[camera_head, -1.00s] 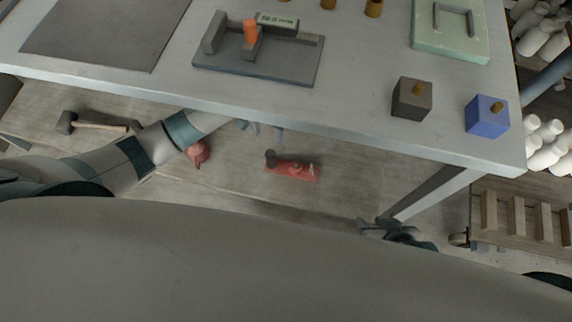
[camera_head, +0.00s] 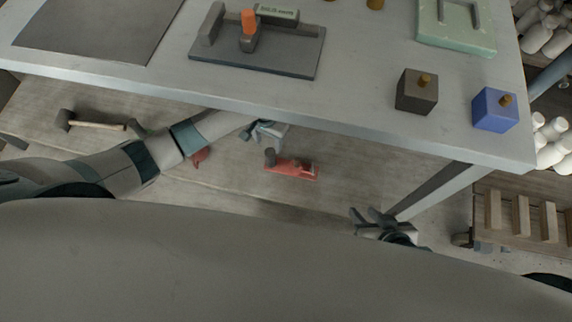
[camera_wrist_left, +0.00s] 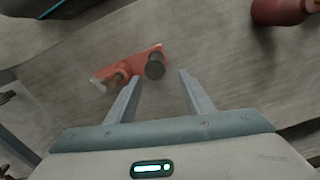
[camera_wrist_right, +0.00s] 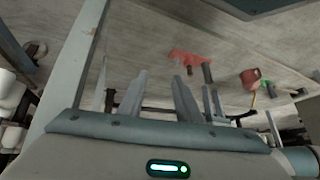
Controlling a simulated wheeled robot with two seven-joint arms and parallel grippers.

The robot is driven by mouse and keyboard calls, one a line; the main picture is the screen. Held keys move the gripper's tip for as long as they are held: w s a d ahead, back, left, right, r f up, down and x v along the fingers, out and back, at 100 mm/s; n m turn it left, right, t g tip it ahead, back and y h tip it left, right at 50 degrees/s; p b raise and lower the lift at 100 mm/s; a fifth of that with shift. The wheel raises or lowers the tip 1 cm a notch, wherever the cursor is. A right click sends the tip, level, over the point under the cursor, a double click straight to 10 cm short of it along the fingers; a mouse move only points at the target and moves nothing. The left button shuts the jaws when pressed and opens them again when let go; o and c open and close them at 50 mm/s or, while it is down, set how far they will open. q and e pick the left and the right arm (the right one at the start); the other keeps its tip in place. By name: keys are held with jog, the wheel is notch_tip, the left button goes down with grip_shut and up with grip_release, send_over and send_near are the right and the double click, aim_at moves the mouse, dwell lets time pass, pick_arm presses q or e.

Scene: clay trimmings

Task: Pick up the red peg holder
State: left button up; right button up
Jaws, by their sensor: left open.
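My right gripper (camera_head: 363,212) is open and empty, near the table leg, away from the holder.
The table (camera_head: 300,105) overhangs this floor area; its leg (camera_head: 430,190) stands to the right. A red jug (camera_head: 199,158) is partly hidden by my left arm. A mallet (camera_head: 95,124) lies at the left, a slatted wooden rack (camera_head: 508,215) at the right.

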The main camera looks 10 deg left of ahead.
aim_at(269, 150)
pick_arm(q)
notch_tip(269, 150, down, 3)
jog(key=shift+f+b, duration=0.1)
jog(key=shift+b, duration=0.2)
jog(key=shift+f, duration=0.6)
pick_arm(e)
jog(key=shift+w+a+r+t+y, duration=0.3)
jog(key=shift+w+a+t, duration=0.15)
jog(key=shift+a, duration=0.3)
pick_arm(q)
jog(key=shift+f, duration=0.1)
jog(key=shift+d+f, duration=0.1)
jog(key=shift+f, duration=0.1)
jog(key=f, duration=0.1)
jog(key=f+b, duration=0.2)
jog(key=shift+s+d+f, duration=0.2)
jog(key=shift+s+f, duration=0.15)
jog(key=shift+f, duration=0.45)
pick_arm(e)
jog(key=w+a+r+t, duration=0.1)
jog(key=w+a+r+t+y, duration=0.1)
jog(key=w+r+t, duration=0.1)
jog(key=shift+w+a+r, duration=0.15)
jog(key=shift+w+a, duration=0.05)
jog(key=shift+w, duration=0.05)
